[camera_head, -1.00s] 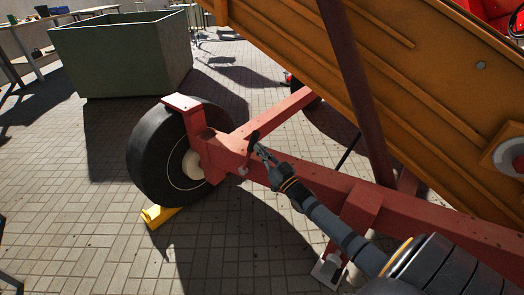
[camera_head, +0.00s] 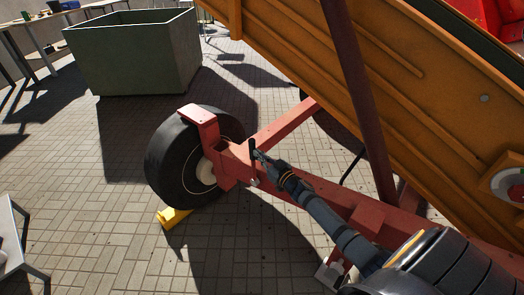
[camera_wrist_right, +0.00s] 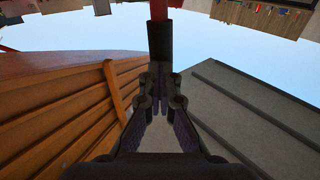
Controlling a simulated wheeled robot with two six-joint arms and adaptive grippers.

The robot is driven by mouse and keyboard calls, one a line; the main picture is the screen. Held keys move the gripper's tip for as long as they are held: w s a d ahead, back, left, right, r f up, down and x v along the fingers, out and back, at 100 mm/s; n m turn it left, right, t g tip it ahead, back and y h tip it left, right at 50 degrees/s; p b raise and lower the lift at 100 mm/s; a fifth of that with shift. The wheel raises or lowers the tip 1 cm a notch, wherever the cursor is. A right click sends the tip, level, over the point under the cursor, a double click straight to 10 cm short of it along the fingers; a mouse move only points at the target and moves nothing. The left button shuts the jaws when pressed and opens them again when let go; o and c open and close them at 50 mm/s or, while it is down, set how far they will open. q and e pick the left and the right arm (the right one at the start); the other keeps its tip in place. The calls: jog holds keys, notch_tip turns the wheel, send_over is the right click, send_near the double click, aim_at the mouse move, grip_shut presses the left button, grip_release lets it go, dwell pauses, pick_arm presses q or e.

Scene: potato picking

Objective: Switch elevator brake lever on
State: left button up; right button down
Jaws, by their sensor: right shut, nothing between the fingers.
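The brake lever (camera_head: 252,147) is a short black handle standing about upright on the red frame of the elevator, beside the wheel. In the right wrist view its black grip (camera_wrist_right: 160,40) is at the top centre, with a red part above it. My right gripper (camera_head: 259,156) is shut and empty, with its fingertips right at the lever. In the right wrist view the closed fingertips (camera_wrist_right: 161,78) overlap the lower end of the grip; I cannot tell whether they touch it. My left gripper is not in view.
The black wheel (camera_head: 187,160) rests by a yellow chock (camera_head: 172,218). The orange elevator side (camera_head: 420,95) slopes across the right. A green bin (camera_head: 130,58) stands at the back left. A table (camera_head: 22,245) shows at the left edge. Paved floor between is clear.

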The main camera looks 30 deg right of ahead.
aim_at(251, 148)
jog(key=w+p, duration=0.1)
jog(key=w+a+p, duration=0.1)
jog(key=w+r+p, duration=0.1)
jog(key=w, duration=0.1)
jog(key=shift+a, duration=0.15)
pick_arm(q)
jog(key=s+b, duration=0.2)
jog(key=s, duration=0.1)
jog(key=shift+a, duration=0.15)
pick_arm(e)
jog(key=w+a, duration=0.2)
jog(key=w, duration=0.4)
jog(key=shift+f, duration=0.3)
